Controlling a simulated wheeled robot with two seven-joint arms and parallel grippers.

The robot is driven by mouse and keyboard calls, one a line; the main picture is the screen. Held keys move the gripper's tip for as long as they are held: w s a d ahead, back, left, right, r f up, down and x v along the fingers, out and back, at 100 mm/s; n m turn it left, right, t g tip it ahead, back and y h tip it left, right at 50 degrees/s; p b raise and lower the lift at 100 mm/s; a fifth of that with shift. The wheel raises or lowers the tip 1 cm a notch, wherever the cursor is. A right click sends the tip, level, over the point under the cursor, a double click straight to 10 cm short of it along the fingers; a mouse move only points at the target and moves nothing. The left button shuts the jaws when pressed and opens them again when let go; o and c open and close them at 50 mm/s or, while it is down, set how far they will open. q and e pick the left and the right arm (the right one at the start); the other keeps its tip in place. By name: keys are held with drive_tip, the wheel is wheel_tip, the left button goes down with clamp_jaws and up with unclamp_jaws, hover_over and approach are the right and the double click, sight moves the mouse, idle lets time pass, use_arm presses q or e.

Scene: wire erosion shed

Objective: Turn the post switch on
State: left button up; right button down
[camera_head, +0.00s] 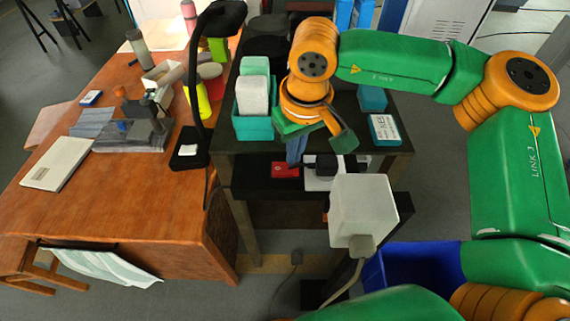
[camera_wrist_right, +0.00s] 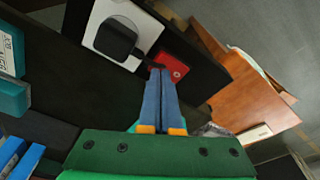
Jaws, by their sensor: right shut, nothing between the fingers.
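A red switch plate (camera_head: 285,170) sits on the dark panel at the front of the dark stand, left of a white socket plate (camera_head: 312,184). In the right wrist view, the red plate (camera_wrist_right: 175,68) lies just beyond my fingertips, with its lower left part hidden by them. My right gripper (camera_head: 295,161) points down at the panel beside the red plate; its blue fingers (camera_wrist_right: 161,76) are together and empty. I cannot tell whether the tips touch the plate or which way its switch is set. My left gripper is out of view.
A black plug (camera_head: 325,165) sits in the white socket plate. A pale box (camera_head: 362,205) with a cable stands in front. A teal holder (camera_head: 252,127) and a labelled box (camera_head: 384,130) sit on the stand top. A wooden desk (camera_head: 150,205) is at left, a blue bin (camera_head: 415,265) at right.

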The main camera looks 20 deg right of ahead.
sight(294, 167)
drive_tip(key=shift+f+b, duration=0.65)
drive_tip(key=shift+f, duration=0.15)
wheel_tip(294, 167, up, 7)
drive_tip(key=p, duration=0.5)
drive_tip(key=shift+p, duration=0.35)
